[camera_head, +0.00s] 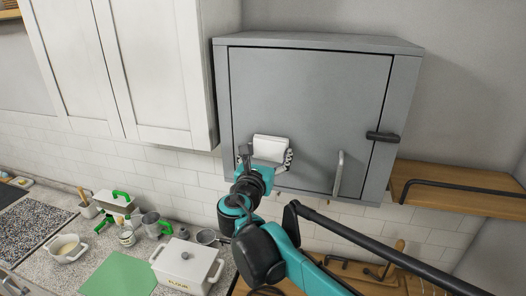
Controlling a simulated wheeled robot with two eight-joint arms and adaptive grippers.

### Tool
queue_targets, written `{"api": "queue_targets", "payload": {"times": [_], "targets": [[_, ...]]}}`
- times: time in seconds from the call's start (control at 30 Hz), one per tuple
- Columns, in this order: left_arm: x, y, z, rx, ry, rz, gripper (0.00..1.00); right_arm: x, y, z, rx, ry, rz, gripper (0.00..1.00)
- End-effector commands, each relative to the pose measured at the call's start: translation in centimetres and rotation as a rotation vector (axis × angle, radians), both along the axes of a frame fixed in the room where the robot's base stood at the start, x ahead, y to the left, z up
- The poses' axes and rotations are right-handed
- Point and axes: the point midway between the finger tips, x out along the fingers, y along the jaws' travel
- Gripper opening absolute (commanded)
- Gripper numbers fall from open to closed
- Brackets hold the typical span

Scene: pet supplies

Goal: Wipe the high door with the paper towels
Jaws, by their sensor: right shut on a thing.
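The high door (310,105) is the grey front of a wall cabinet in the upper middle of the head view, with a pale vertical handle (339,172) near its lower right. My right gripper (270,153) is in front of the door's lower left part. It is shut on the paper towels (271,146), a white block that overlaps the door in the picture. I cannot tell whether they touch the door. My left gripper is not in view.
White cupboards (160,60) stand left of the grey cabinet. A wooden shelf with a black rail (460,195) is at the right. Below, the counter holds a white lidded flour box (185,266), a green board (118,276), a bowl (67,248) and cups.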

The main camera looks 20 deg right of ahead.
Motion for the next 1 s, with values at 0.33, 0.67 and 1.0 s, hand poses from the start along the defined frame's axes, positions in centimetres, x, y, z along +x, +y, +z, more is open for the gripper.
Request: {"api": "queue_targets", "payload": {"times": [0.33,0.67,1.0], "targets": [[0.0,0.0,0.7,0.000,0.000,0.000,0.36,-1.9,-2.6,0.1,0.000,0.000,-0.003,0.59],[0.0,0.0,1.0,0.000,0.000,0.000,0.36,-2.7,-3.9,0.1,0.000,0.000,-0.003,0.59],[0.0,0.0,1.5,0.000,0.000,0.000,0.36,-4.0,-6.2,0.1,0.000,0.000,-0.003,0.59]]}}
